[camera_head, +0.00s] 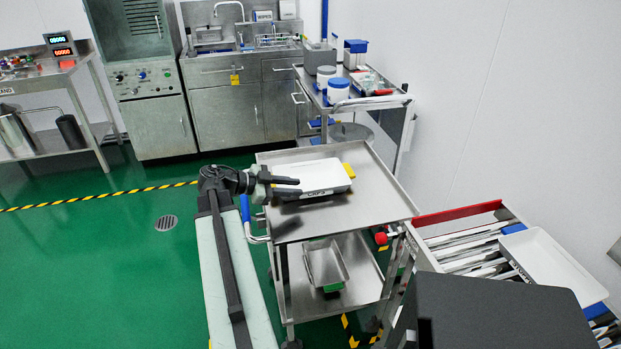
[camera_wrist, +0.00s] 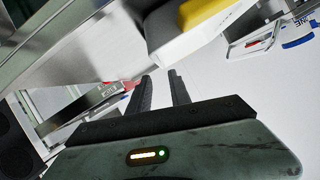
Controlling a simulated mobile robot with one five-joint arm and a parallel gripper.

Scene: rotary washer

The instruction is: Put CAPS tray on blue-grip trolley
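The white CAPS tray (camera_head: 312,176) sits on the top shelf of the steel trolley (camera_head: 370,196). Its front label seems to read CAPS, and yellow handles show at its ends. The trolley's blue grip (camera_head: 246,210) is at its left side. My gripper (camera_head: 299,186) is at the tray's left front in the head view, its fingers overlapping the tray's image; whether they touch cannot be told. In the wrist view my gripper (camera_wrist: 161,82) has two fingers apart with nothing between them. A white body with a yellow part, likely the tray (camera_wrist: 175,42), shows beyond and above the fingertips.
A metal bin (camera_head: 326,264) is on the trolley's lower shelf. A roller rack (camera_head: 465,250) with another white tray (camera_head: 553,266) stands at the right. A second cart (camera_head: 375,100) with jars is behind. Green floor (camera_head: 110,270) is clear at the left.

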